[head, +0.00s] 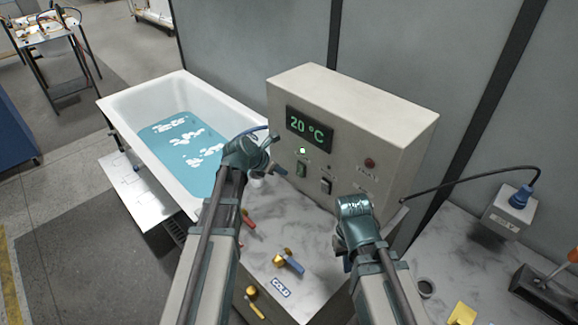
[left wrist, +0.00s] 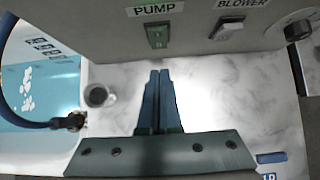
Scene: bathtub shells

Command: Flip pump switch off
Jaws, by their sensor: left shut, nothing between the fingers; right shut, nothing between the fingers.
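The control box (head: 285,90) stands on the marble counter behind my grippers. Its green pump switch (head: 301,169) sits under a lit green lamp (head: 302,151). In the left wrist view the pump switch (left wrist: 157,36) is below the PUMP label (left wrist: 155,10). My left gripper (head: 276,169) is shut and empty, just left of the switch in the head view. In the left wrist view its closed fingertips (left wrist: 160,74) point at the switch from below, with a visible gap. My right gripper (head: 347,258) is shut and empty, low before the box's right part; its fingers are largely hidden.
The blower switch (head: 326,185) is close right of the pump switch. The display (head: 309,126) reads 20 °C. A white tub (head: 115,103) with blue water stands left. Red, blue and yellow-handled valves (head: 291,263) dot the counter. A cable crosses to a grey box (head: 503,214) at right.

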